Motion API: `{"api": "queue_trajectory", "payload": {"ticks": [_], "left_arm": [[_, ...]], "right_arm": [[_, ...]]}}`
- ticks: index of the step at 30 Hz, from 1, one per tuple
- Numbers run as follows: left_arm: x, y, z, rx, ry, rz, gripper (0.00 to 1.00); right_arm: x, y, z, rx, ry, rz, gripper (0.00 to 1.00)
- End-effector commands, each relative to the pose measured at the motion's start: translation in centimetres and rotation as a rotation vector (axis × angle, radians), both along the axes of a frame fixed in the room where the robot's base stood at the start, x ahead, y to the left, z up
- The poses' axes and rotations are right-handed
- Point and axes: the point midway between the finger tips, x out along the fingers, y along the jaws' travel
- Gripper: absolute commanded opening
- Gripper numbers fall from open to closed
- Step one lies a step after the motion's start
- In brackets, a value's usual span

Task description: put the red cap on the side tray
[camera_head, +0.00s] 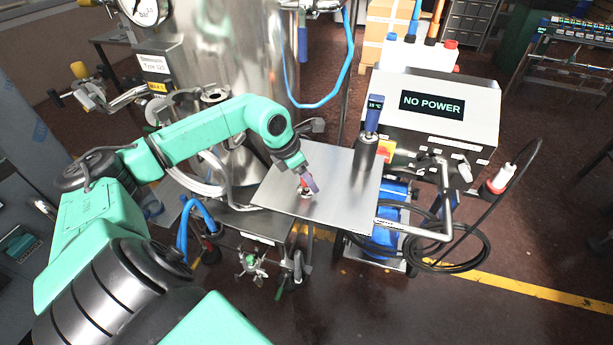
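The side tray (275,192) is a flat grey metal plate in the middle of the view. My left gripper (306,188) points down at the tray's left part, with its fingertips at or just above the surface. A small red and white thing (303,191), which may be the red cap, shows at the fingertips. It is too small to tell whether the fingers grip it or whether it rests on the tray. My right gripper is not in view.
A blue-topped probe (373,115) stands in a metal holder on the tray's back right. A box reading "NO POWER" (435,107) is behind it, with a red-capped white container (420,53). A steel tank (225,55) stands at the back left. The tray's front right is clear.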

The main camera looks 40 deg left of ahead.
Motion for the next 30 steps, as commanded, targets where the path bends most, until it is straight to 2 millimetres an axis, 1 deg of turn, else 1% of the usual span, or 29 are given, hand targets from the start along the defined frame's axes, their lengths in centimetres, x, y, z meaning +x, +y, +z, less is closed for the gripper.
{"api": "queue_trajectory", "payload": {"ticks": [7,10,13,16,19,21,23,24,27,30], "left_arm": [[0.0,0.0,0.0,0.000,0.000,0.000,0.67],[0.0,0.0,0.5,0.000,0.000,0.000,0.67],[-0.3,0.4,1.0,0.003,-0.001,0.002,0.67],[-1.0,0.7,2.6,0.007,0.000,0.000,0.67],[-1.5,1.1,3.5,0.008,0.002,0.002,0.67],[-1.9,1.3,4.4,0.010,0.001,0.002,0.67],[-2.1,1.2,5.1,0.010,0.002,0.000,0.67],[-2.3,1.3,6.3,0.007,-0.007,0.001,0.67],[-3.1,1.6,8.4,0.004,-0.007,0.003,0.67],[-3.7,1.9,10.4,0.002,-0.003,0.001,0.67]], "right_arm": [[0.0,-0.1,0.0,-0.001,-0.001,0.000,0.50],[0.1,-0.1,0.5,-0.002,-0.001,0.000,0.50],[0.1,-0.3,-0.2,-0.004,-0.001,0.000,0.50],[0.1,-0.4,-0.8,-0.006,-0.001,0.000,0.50],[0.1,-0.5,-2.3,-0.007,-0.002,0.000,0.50],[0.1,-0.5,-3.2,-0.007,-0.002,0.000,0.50],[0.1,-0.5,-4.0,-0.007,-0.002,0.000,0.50],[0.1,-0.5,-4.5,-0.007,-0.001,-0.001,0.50],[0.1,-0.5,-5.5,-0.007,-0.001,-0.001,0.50],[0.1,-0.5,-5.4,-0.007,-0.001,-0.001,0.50]]}}
